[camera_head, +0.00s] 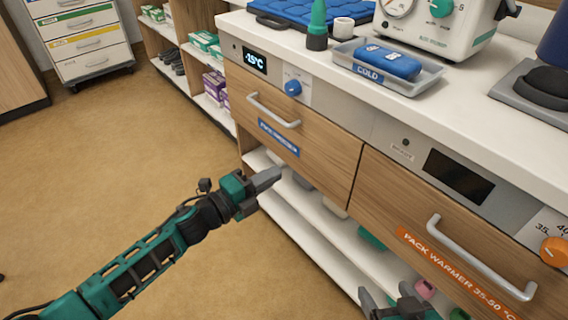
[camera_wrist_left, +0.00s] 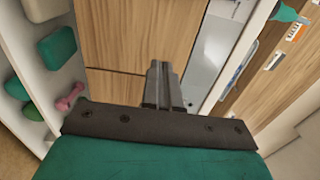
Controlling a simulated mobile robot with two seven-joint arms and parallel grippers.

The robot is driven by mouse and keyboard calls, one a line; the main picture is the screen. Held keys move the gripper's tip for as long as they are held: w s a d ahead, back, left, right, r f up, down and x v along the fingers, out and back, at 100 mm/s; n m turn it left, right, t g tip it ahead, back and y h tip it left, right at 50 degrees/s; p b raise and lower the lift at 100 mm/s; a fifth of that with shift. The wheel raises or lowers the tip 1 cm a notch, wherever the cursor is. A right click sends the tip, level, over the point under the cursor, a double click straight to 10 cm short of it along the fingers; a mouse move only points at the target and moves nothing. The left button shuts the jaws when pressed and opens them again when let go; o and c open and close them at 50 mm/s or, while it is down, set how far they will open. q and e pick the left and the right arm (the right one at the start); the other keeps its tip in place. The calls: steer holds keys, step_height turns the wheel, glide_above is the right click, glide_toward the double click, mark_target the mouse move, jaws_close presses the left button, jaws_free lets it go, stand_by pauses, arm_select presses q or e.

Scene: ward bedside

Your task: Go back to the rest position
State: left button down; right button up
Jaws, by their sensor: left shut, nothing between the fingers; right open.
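My left gripper (camera_head: 266,180) is shut and empty in the head view. It is in front of the cabinet, below the closed drawer with the blue label (camera_head: 278,137). In the left wrist view its fingers (camera_wrist_left: 160,70) are together, with wooden drawer fronts (camera_wrist_left: 135,35) beyond them. My right gripper (camera_head: 395,300) shows at the bottom edge of the head view, partly cut off. Its fingers are apart, and it is in front of the lower shelves, below and left of the drawer labelled pack warmer (camera_head: 455,270).
The counter (camera_head: 345,82) holds a tray (camera_head: 425,80) with a blue cold pack (camera_head: 390,62), a green-tipped bottle (camera_head: 317,28) and a white machine (camera_head: 440,25). Drawer handles (camera_head: 272,110) stick out. Open shelves (camera_head: 320,235) lie below. The floor (camera_head: 110,150) at left is clear.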

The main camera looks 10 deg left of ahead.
arm_select(q)
steer(key=s+a+f+n+g+y, duration=0.15)
steer(key=s+f+n+y, duration=0.25)
steer(key=s+n, duration=0.65)
steer(key=s+a+f+n+g+y, duration=0.15)
steer(key=s+f+n+y, duration=0.3)
steer(key=s+n, duration=0.6)
steer(key=a+r+n+y+p, duration=0.1)
steer(key=a+r+n+p, duration=0.1)
steer(key=r+p, duration=0.9)
steer(key=a+p, duration=0.1)
steer(key=p, duration=0.4)
steer(key=shift+w+a+r+n, duration=0.3)
steer(key=shift+a, duration=0.05)
arm_select(e)
steer(key=s+d+r, duration=0.1)
steer(key=d+r, duration=0.2)
steer(key=r, duration=0.8)
steer(key=shift+s+r+h, duration=0.3)
steer(key=shift+r+h, duration=0.05)
steer(key=shift+h, duration=0.05)
